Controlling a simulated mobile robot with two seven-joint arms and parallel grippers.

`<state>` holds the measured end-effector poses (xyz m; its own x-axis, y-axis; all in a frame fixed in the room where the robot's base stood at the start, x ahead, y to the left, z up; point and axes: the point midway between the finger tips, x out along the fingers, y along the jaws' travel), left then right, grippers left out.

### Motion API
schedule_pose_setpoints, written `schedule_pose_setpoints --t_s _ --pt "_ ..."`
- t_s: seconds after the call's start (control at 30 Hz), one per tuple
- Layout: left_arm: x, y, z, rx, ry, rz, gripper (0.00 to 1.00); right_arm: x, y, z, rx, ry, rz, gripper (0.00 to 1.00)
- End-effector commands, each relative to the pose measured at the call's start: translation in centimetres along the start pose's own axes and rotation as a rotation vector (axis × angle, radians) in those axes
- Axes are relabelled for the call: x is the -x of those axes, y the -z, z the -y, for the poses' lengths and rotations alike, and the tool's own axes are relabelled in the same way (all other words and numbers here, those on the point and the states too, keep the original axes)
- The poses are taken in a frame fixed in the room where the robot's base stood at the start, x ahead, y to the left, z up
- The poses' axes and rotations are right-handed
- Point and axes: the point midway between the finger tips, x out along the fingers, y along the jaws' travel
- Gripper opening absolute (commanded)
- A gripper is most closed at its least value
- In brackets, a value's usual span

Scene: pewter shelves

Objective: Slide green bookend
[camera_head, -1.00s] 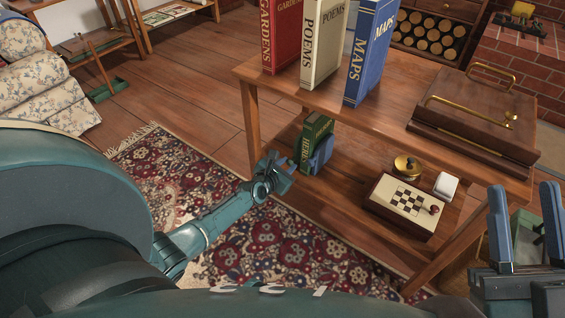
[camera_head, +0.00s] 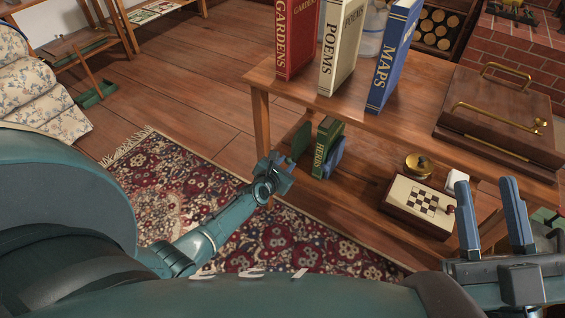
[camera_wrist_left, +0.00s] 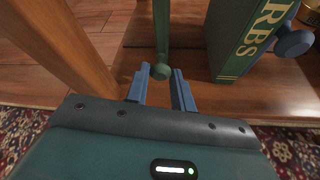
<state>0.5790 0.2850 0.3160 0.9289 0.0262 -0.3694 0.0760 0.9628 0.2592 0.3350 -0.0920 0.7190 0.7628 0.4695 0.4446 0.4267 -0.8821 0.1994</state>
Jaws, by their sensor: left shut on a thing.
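The green bookend (camera_head: 301,141) stands upright on the lower shelf, left of the green HERBS book (camera_head: 322,150), with a gap between them. In the left wrist view its thin edge (camera_wrist_left: 161,25) and round knob (camera_wrist_left: 160,71) face me. My left gripper (camera_head: 285,168) is shut on that knob; its two blue fingers (camera_wrist_left: 160,84) flank it in the wrist view. A blue bookend (camera_head: 336,157) stands at the book's right side, partly hidden, and its knob (camera_wrist_left: 294,41) shows in the wrist view. My right gripper (camera_head: 486,186) is open and empty at the right.
The shelf's front left leg (camera_wrist_left: 66,42) stands close left of my left gripper. GARDENS (camera_head: 296,40), POEMS (camera_head: 342,48) and MAPS (camera_head: 393,58) stand on the top board. A chessboard box (camera_head: 418,206) and brass pot (camera_head: 418,164) sit right on the lower shelf.

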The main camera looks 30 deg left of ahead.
Motion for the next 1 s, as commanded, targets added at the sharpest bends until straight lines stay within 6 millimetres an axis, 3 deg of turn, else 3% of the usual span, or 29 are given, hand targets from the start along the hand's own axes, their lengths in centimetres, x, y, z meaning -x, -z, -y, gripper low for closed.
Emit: schedule_pose_setpoints --t_s 0.43,0.47,0.7,1.0 --pt "0.03 -0.03 0.08 0.000 -0.003 0.000 0.00 0.16 -0.22 0.09 -0.008 -0.003 0.010 0.36" --pt "0.03 -0.04 0.08 0.000 -0.002 0.000 0.25 0.16 -0.22 0.09 -0.008 -0.003 0.010 0.36" --pt "0.03 -0.03 0.13 0.000 -0.001 0.000 0.45 0.19 -0.26 0.11 -0.005 0.000 0.011 0.36" --pt "0.29 -0.09 0.17 0.000 0.000 0.000 0.46 0.10 -0.09 0.10 0.000 0.007 0.012 0.36"
